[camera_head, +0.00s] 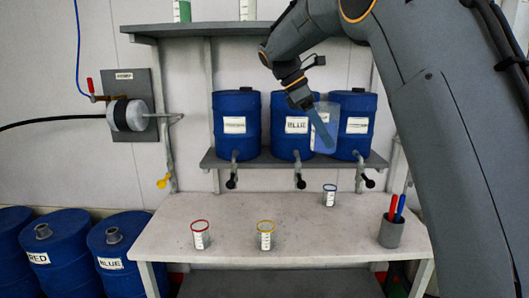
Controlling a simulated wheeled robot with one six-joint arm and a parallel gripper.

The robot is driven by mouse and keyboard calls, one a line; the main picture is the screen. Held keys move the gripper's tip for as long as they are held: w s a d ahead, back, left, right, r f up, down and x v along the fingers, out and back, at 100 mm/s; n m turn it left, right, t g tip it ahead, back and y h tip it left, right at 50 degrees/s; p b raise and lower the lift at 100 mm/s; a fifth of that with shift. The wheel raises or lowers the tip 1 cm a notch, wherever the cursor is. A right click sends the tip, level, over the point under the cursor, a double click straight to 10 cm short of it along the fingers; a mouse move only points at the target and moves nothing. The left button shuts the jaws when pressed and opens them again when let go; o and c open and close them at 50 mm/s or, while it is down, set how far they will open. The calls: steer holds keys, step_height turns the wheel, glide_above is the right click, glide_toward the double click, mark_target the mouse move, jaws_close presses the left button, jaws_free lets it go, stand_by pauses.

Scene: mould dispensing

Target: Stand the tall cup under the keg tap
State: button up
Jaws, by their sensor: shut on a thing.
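My gripper (306,104) is shut on a pale, see-through tall vessel (333,112), which looks like the tall cup. It hangs in the air in front of the middle and right kegs, higher than the taps and clear of the table. A slanted blue bar overlaps it; I cannot tell whether this is a finger or something in the cup. The kegs on the shelf are a left keg (236,105), a middle keg marked BLUE (289,104) and a right keg (358,104). Their black-ended taps are left (232,181), middle (300,181) and right (368,181).
The pale table (260,215) holds a red-rimmed cup (200,236), a yellow-rimmed cup (266,236), a blue-rimmed cup (329,196) and a grey pen holder (391,231). The keg shelf (265,160) sits above it. An upper shelf (190,30) bears tall containers. Free table room lies beneath the taps.

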steer(key=s+d+f+m+g+y, duration=0.15)
steer(key=f+m, duration=0.25)
steer(key=f, duration=1)
steer(key=s+f+m+g+y, duration=0.1)
steer(key=s+f+m+g, duration=0.3)
steer(key=f, duration=0.9)
steer(key=s+f+m+y, duration=0.2)
steer(key=s+f+m, duration=0.2)
steer(key=f, duration=0.5)
steer(key=s+d+f+m+y+b, duration=0.1)
steer(key=s+f+m, duration=0.3)
steer(key=f, duration=0.6)
steer(key=shift+d+f+y+b, duration=0.2)
steer(key=shift+f+y+b, duration=0.1)
steer(key=shift+y, duration=0.25)
steer(key=shift+s, duration=0.1)
